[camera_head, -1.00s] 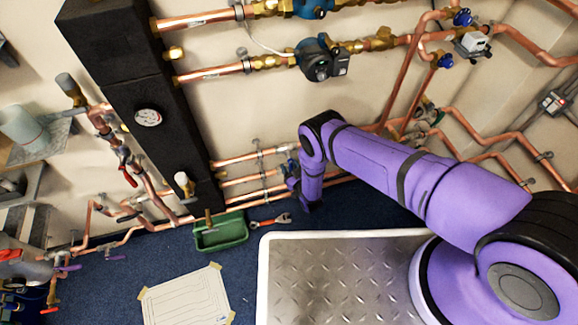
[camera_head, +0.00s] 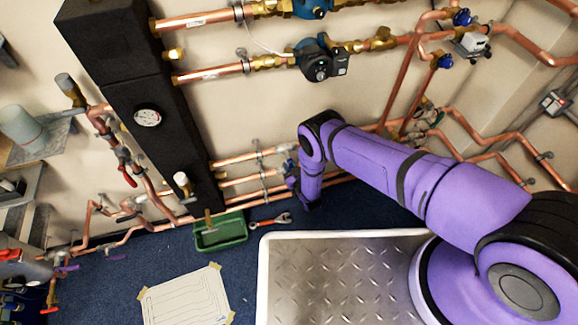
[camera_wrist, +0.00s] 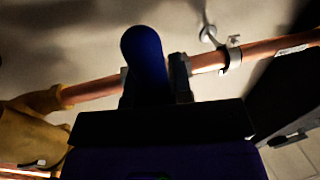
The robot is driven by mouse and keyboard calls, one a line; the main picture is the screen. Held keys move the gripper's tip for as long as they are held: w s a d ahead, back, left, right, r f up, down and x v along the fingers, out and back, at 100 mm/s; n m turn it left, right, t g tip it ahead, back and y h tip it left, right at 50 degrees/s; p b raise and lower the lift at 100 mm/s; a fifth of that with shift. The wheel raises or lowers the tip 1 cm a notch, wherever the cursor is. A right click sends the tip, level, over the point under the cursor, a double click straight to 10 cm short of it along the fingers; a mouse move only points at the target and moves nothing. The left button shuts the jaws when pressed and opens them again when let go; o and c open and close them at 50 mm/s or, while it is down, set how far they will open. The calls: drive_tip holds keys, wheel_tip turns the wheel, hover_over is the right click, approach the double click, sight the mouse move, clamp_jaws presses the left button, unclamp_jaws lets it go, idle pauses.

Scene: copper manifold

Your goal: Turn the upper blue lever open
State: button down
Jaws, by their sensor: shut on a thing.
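The blue lever (camera_wrist: 145,50) stands in the middle of the wrist view, a dark blue rounded grip in front of a copper pipe (camera_wrist: 262,50). My gripper (camera_wrist: 154,78) has one dark finger on each side of the lever and is shut on it. The lever's root and its valve are hidden behind the fingers and the wrist body. In the head view my gripper (camera_head: 291,172) is at the lower copper pipes by the wall, right of the black column. The lever cannot be made out clearly there.
The black column (camera_head: 150,85) stands left of the pipes. A pump (camera_head: 318,62) sits on the pipe above. A green bin (camera_head: 220,232) and a red wrench (camera_head: 270,222) lie on the blue floor. A brass-coloured part (camera_wrist: 35,125) is at the wrist view's left.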

drive_tip(key=w+d+r+n+h, duration=0.1)
drive_tip(key=d+r+n+h, duration=0.2)
drive_tip(key=n, duration=1.2)
drive_tip(key=shift+d+r+g+h, duration=0.3)
drive_tip(key=shift+d+r, duration=0.35)
drive_tip(key=shift+d, duration=0.2)
drive_tip(key=shift+w, duration=0.1)
drive_tip(key=c, duration=1)
unclamp_jaws()
drive_tip(key=shift+r, duration=0.1)
drive_tip(key=shift+c, duration=0.2)
drive_tip(key=v, duration=1)
drive_tip(key=shift+s, duration=0.4)
